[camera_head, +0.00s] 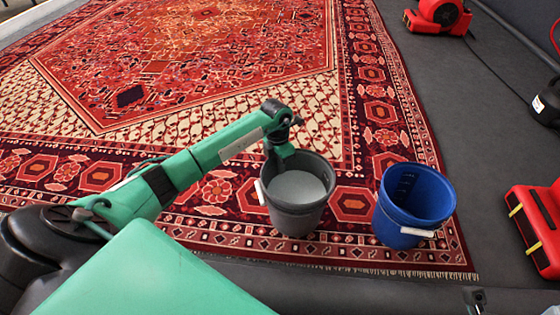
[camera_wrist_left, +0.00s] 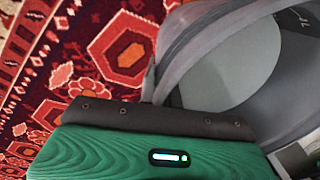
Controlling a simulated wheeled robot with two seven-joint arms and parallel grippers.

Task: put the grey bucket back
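The grey bucket (camera_head: 298,217) stands upright on the patterned rug near its front edge, with a pale grey surface visible inside. A white grip shows at its left side. My left gripper (camera_head: 280,150) reaches down to the far-left part of the bucket's rim. The wrist view shows the grey bucket (camera_wrist_left: 235,60) close up at the upper right, beside the dark plate of my gripper. The fingertips are hidden, so whether they are shut on the rim or handle is unclear. My right gripper cannot be made out.
A blue bucket (camera_head: 412,205) stands close on the right of the grey one. The red rug (camera_head: 190,60) fills the floor behind and to the left. Red machines stand at the back right (camera_head: 438,17) and right edge (camera_head: 540,225).

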